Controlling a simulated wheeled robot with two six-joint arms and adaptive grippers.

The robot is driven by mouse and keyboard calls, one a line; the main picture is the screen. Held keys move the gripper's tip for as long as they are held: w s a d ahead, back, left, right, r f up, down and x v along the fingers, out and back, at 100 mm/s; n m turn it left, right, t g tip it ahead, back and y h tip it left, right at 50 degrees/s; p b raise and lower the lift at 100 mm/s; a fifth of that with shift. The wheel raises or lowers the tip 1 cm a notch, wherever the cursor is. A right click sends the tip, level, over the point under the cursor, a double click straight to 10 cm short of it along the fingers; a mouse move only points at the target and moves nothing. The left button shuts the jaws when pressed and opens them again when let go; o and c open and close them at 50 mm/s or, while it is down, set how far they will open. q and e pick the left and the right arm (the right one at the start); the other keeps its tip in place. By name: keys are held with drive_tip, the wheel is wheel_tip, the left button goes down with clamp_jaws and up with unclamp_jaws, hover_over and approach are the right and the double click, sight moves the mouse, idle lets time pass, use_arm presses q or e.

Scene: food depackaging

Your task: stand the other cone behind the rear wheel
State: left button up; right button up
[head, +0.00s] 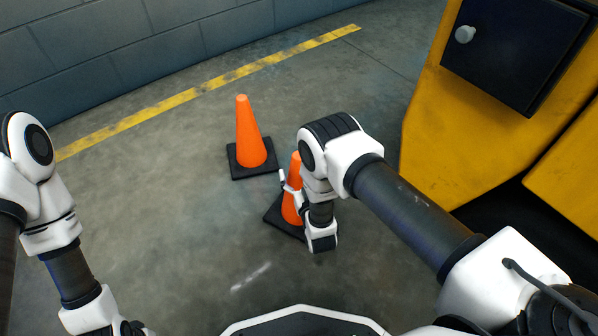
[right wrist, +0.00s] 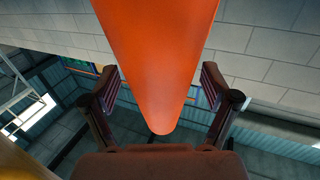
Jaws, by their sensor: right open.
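Two orange cones with black square bases stand upright on the floor. The farther cone (head: 249,135) is free of both grippers. The nearer cone (head: 292,207) is partly hidden behind my right arm. My right gripper (head: 290,186) is open at the nearer cone. In the right wrist view the orange cone (right wrist: 160,60) lies between the spread fingers, with gaps at both sides. Only a cut-off end of my left gripper shows at the bottom edge.
The yellow vehicle fills the right side, with a dark panel (head: 515,45) on it. A grey block wall (head: 100,50) runs along the back, with a yellow floor line (head: 200,88) before it. The grey floor left of the cones is clear.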

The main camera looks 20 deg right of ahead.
drive_tip(key=shift+r, duration=0.15)
drive_tip(key=s+p, duration=0.8)
drive_tip(key=s, duration=0.4)
drive_tip(key=s+d+f+g, duration=0.2)
drive_tip(key=s+d+g, duration=0.4)
drive_tip(key=g, duration=0.3)
drive_tip(key=s+d+r+g+y, duration=0.1)
drive_tip(key=s+r+g, duration=0.3)
drive_tip(key=s, duration=0.5)
drive_tip(key=s+r+g, duration=0.2)
drive_tip(key=s+g, duration=0.3)
drive_tip(key=s, duration=0.3)
wheel_tip(320, 180, up, 39)
drive_tip(key=p, duration=3.8)
drive_tip(key=shift+d+f, duration=0.2)
